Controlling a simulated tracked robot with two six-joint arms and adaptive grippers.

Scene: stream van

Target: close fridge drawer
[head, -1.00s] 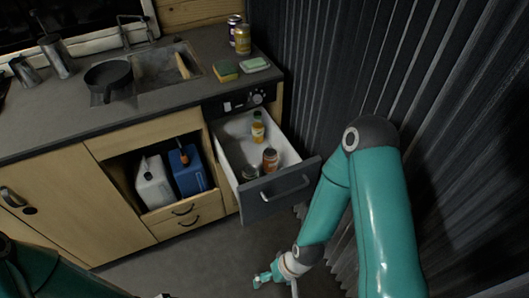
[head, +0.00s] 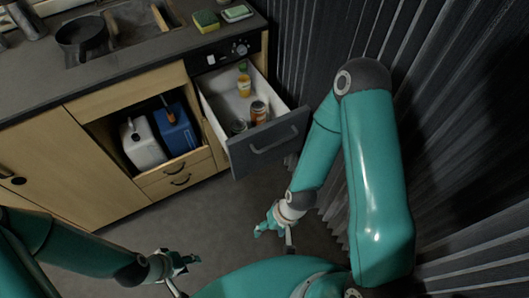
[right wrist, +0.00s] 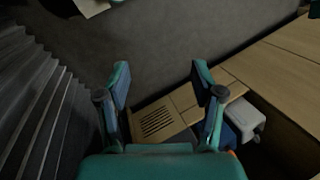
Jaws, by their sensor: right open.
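The fridge drawer (head: 268,146) stands pulled out from the cabinet, its dark front and bar handle facing the floor area. Inside its white tray are a bottle with yellow contents (head: 244,84), an orange-brown jar (head: 258,112) and a clear glass jar (head: 238,127). My right gripper (head: 264,228) is open and empty, apart from the drawer and below its front in the head view. Its spread fingers show in the right wrist view (right wrist: 160,78). My left gripper (head: 182,262) is low over the floor, left of the right one and away from the drawer; its jaws are too small to read.
A corrugated dark wall (head: 305,45) runs close beside the drawer and my right arm. A white canister (head: 142,143) and a blue canister (head: 177,130) stand in an open cubby left of the drawer. The grey floor (head: 225,205) before the drawer is clear.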

